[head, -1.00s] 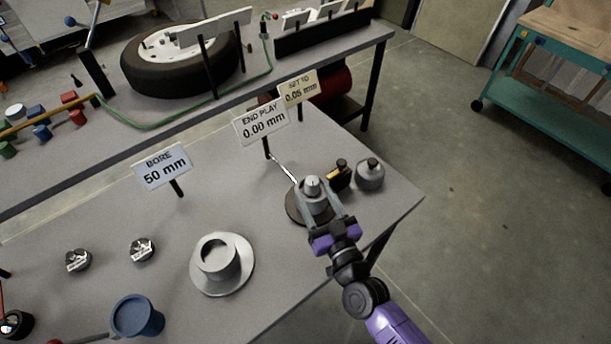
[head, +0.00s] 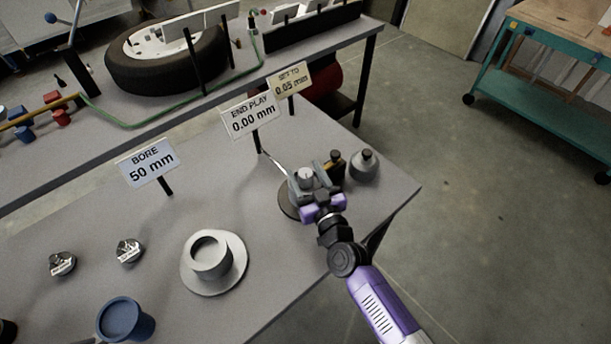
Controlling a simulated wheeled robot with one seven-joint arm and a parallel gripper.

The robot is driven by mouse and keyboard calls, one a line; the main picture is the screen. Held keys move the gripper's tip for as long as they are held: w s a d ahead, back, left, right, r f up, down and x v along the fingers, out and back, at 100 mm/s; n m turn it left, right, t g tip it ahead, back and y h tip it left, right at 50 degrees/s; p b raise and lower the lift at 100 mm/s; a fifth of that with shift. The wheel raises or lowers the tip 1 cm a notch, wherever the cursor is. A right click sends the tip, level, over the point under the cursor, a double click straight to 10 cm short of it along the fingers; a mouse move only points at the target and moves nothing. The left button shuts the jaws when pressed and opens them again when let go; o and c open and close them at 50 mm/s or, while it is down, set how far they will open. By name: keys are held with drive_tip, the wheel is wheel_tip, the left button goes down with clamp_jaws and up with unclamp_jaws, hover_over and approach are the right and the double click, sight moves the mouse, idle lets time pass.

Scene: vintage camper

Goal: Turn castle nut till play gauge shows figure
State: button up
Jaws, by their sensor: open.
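The castle nut (head: 305,179) is a small grey part on top of a hub standing on a dark round base (head: 288,203), near the right end of the table. My gripper (head: 306,186) is open, with its fingers around or beside the nut; contact cannot be made out. The gripper hides much of the hub. The play gauge sign (head: 250,116) behind it reads "END PLAY 0.00 mm". A cream sign (head: 289,80) reads "SET TO 0.05 mm". A thin pale rod (head: 273,163) slants between the gauge sign's post and the hub.
A flanged grey cup (head: 213,262), a blue cup (head: 125,320) and a "BORE 50 mm" sign (head: 150,163) stand left. The table's right edge is near.

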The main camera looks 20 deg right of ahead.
clamp_jaws()
idle(0.3)
drive_tip(key=shift+d+f+b, duration=0.15)
drive_tip(key=shift+b, duration=1)
drive_tip(key=n+y+b, duration=0.1)
drive_tip(key=b, duration=0.2)
drive_tip(key=n+y+b, duration=0.1)
drive_tip(key=b, duration=0.4)
drive_tip(key=y+b, duration=0.2)
drive_tip(key=b, duration=0.4)
drive_tip(key=shift+f+n+g, duration=0.15)
drive_tip(key=shift+n+g, duration=0.15)
drive_tip(key=shift+n, duration=0.1)
drive_tip(key=n+y+b, duration=0.1)
drive_tip(key=b, duration=0.2)
drive_tip(key=shift+y+b, duration=0.35)
drive_tip(key=shift+y, duration=0.05)
drive_tip(key=shift+r+n+g+y+b, duration=0.2)
drive_tip(key=shift+n+g+y+b, duration=0.6)
drive_tip(key=shift+n+y+b, duration=0.55)
drive_tip(key=shift+m, duration=0.25)
